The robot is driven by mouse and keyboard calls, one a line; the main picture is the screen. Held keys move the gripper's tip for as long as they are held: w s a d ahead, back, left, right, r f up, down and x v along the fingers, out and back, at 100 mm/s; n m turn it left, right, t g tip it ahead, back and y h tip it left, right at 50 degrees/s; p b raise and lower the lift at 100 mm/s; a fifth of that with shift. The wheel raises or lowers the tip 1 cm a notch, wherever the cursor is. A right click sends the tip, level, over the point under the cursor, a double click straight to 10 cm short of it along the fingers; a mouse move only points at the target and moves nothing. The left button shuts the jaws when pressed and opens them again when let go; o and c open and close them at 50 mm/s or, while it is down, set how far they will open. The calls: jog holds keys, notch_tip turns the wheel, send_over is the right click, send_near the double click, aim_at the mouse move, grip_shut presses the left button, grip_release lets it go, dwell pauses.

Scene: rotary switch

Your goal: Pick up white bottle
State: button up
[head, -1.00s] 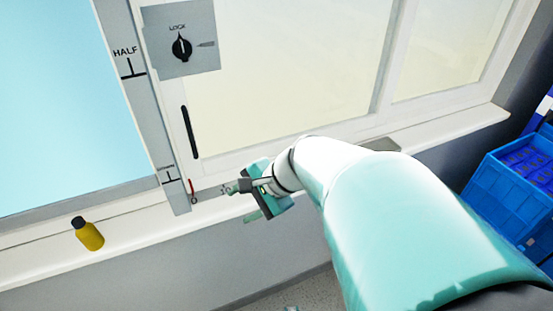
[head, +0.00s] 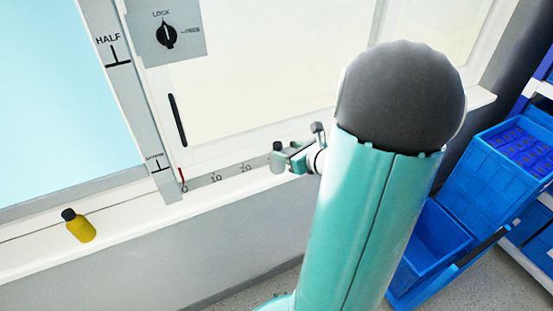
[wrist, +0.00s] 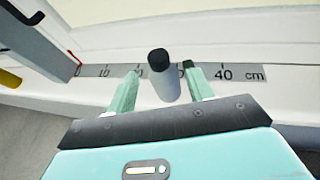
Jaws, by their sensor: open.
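The white bottle (wrist: 166,86), greyish white with a dark cap, stands upright on the window sill beside the ruler strip. In the head view the bottle (head: 277,163) shows small at my gripper's tip, partly covered by it. My gripper (wrist: 161,71) is open, with one finger on each side of the bottle in the wrist view. A gap shows on the left side; on the right the finger is close, and I cannot tell whether it touches. In the head view my gripper (head: 292,155) is over the sill.
A yellow bottle (head: 80,229) with a black cap stands on the sill at left. The ruler strip (head: 215,179) runs along the window frame. A rotary switch panel (head: 166,33) is above. Blue crates (head: 497,180) stand at right. The sill between the bottles is clear.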

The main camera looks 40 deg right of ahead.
aim_at(274, 146)
jog(key=x, duration=0.7)
jog(key=c, duration=1.1)
